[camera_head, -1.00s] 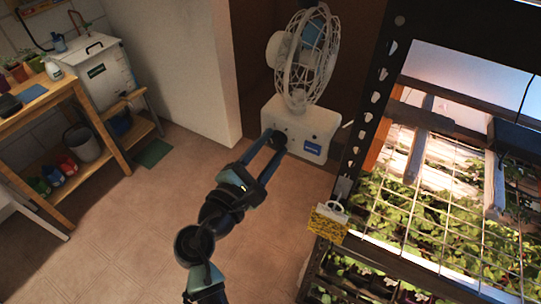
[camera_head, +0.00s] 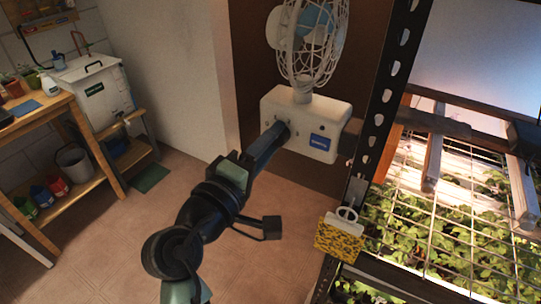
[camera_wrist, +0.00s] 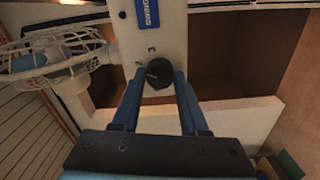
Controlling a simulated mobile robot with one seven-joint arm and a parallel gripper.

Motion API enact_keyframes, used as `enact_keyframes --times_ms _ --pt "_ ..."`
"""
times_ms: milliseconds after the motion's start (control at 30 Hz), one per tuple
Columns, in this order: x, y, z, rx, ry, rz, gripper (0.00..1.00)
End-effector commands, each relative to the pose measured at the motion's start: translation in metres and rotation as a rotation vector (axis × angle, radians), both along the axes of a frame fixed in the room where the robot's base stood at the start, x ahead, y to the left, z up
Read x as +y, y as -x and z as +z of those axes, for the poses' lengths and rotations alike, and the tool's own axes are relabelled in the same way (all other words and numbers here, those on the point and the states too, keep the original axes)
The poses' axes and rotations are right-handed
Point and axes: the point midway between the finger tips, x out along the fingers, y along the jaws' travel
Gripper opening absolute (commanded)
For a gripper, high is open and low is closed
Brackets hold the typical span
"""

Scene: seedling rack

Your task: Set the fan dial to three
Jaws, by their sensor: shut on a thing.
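The fan (camera_head: 312,40) has a white wire cage and stands on a white box base (camera_head: 300,105) with a blue label (camera_head: 320,142). In the wrist view the base (camera_wrist: 160,38) shows small numerals around a round black dial (camera_wrist: 158,74). My gripper (camera_wrist: 157,82) has its two blue fingers on either side of the dial and is shut on it. In the head view my gripper (camera_head: 282,130) reaches the front of the base and hides the dial. The dial has a light pointer line, but I cannot tell which number it marks.
A dark rack post (camera_head: 385,115) stands just right of the fan, with a yellow patterned card (camera_head: 338,238) clipped to it. Plants under a wire grid (camera_head: 450,200) fill the right. A wooden bench (camera_head: 75,130) stands left. The floor (camera_head: 110,235) between is clear.

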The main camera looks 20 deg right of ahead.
Motion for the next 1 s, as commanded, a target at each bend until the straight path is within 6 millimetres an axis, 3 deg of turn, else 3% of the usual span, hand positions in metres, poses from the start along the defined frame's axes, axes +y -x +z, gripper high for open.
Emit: enact_keyframes --times_ms 600,1000 --pt "-0.0002 0.0005 -0.0038 -0.454 -0.353 0.0 0.0" --pt "-0.0005 0.0007 -0.0015 -0.64 -0.5 -0.001 0.0"
